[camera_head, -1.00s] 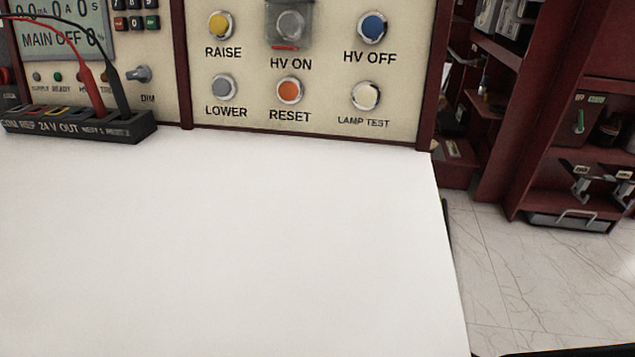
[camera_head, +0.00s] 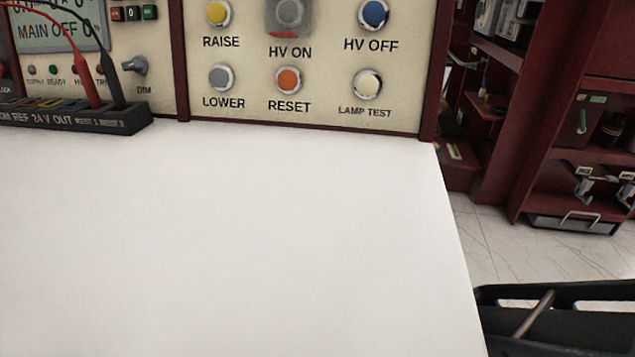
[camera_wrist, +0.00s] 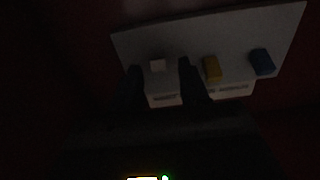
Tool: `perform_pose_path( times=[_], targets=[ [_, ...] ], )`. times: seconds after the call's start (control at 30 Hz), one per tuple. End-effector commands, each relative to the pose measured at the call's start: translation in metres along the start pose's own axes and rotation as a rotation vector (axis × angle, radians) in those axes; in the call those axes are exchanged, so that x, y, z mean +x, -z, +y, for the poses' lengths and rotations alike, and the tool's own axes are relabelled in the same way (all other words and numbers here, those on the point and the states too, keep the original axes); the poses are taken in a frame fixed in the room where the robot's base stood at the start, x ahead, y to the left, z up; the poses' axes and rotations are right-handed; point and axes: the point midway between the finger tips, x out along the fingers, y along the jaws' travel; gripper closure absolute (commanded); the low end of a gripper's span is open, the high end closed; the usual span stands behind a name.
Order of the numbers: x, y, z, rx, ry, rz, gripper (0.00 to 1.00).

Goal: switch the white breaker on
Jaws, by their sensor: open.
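In the dark wrist view a pale panel carries a row of breakers. The white breaker (camera_wrist: 158,66) is at the left, with a pale labelled block below it. The yellow breaker (camera_wrist: 212,68) and the blue breaker (camera_wrist: 262,62) are to its right. My gripper (camera_wrist: 159,75) is open, its two dark fingers apart on either side of the white breaker in the picture. I cannot tell whether they touch it or how far off the panel is. The head view shows neither the breakers nor my gripper. The display (camera_head: 50,28) there reads MAIN OFF.
In the head view a bare white worktop (camera_head: 230,230) lies before a button panel (camera_head: 325,110). A black socket strip (camera_head: 75,118) with red and black leads is at left. Red shelves (camera_head: 580,150) stand at right. A dark form fills the lower right corner.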

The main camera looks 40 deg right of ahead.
Motion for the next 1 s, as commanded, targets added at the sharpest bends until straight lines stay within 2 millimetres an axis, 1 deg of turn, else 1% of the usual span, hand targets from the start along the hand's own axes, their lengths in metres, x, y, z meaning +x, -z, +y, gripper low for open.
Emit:
perform_pose_path(
  times=[0.13, 0.17, 0.6, 0.83, 1.0],
  targets=[
    [0.0, 0.0, 0.0, 0.0, 0.0, 0.0, 0.55],
    [0.0, 0.0, 0.0, 0.0, 0.0, 0.0, 0.57],
    [0.0, 0.0, 0.0, 0.0, 0.0, -0.001, 0.99],
    [0.0, 0.002, 0.0, 0.001, -0.001, -0.007, 1.0],
    [0.0, 0.01, 0.001, 0.002, -0.004, -0.081, 1.0]
  ],
)
